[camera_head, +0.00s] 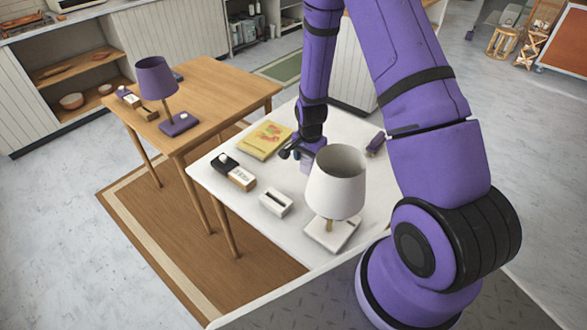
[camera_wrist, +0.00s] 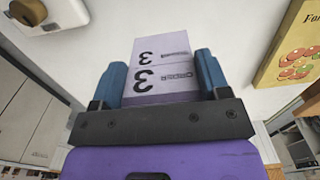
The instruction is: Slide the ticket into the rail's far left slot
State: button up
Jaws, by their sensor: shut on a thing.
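My gripper (camera_wrist: 160,85) is shut on a pale purple ticket (camera_wrist: 160,72). The ticket is marked with a large 3 on two visible faces or panels, and it sits between the blue fingertips. In the head view my gripper (camera_head: 305,152) is low over the white table, between the yellow book and the white lamp, and the ticket (camera_head: 306,163) shows only as a small purple patch. I cannot tell which object is the rail. A white block with a dark slot (camera_head: 275,203) stands near the table's left edge, apart from my gripper.
On the white table (camera_head: 222,198) are a yellow book (camera_head: 264,140), a white lamp (camera_head: 336,185), a black piece (camera_head: 225,165), a wooden block (camera_head: 242,179) and a dark purple object (camera_head: 376,144). A wooden table (camera_head: 215,85) with a purple lamp (camera_head: 156,78) stands behind.

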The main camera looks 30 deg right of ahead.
jog(key=shift+w+d+r, duration=0.1)
jog(key=shift+d+r, duration=0.3)
jog(key=shift+r, duration=0.5)
jog(key=shift+w+d+r, duration=0.1)
jog(key=shift+d+r, duration=0.35)
jog(key=shift+r, duration=0.4)
jog(key=shift+w+d+r, duration=0.1)
jog(key=shift+d+r, duration=0.3)
jog(key=shift+r, duration=0.5)
